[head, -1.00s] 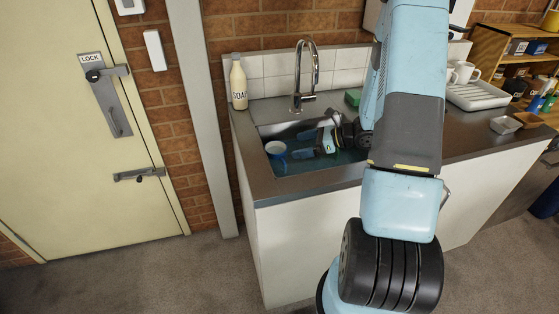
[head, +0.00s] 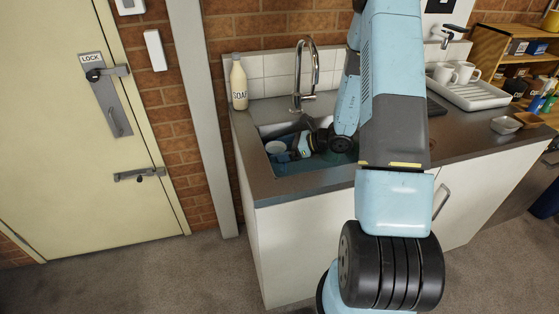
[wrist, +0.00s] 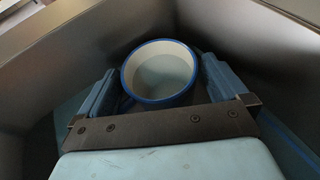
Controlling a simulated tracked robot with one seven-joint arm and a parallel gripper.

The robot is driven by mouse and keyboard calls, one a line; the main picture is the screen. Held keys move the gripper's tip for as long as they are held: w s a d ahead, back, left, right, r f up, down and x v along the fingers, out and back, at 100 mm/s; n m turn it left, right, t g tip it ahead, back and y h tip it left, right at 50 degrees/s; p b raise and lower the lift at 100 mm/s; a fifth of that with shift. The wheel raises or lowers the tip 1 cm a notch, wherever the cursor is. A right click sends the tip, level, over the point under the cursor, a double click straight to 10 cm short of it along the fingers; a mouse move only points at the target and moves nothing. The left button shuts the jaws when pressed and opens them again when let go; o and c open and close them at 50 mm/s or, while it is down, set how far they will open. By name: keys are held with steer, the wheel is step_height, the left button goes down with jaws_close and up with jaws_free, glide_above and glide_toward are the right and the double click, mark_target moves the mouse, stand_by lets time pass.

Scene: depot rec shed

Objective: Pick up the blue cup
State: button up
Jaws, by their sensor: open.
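The cup (wrist: 160,72) is white inside with a blue rim and a blue handle at its left side in the wrist view. It sits upright in the sink (head: 262,178), in its left part, and shows in the head view as a pale cup (head: 274,147). My gripper (wrist: 157,80) is open, with one blue finger on each side of the cup. In the head view my gripper (head: 284,154) is down inside the sink, right at the cup. Whether the fingers touch the cup I cannot tell.
Steel sink walls (wrist: 265,45) rise close around the gripper. A curved tap (head: 305,75) stands behind the sink, with a soap bottle (head: 238,83) to its left. A white drying tray (head: 478,94) with mugs lies at the right of the counter (head: 460,135).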

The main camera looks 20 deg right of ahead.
steer(key=shift+c, duration=0.3)
steer(key=c, duration=1.1)
steer(key=shift+o, duration=0.2)
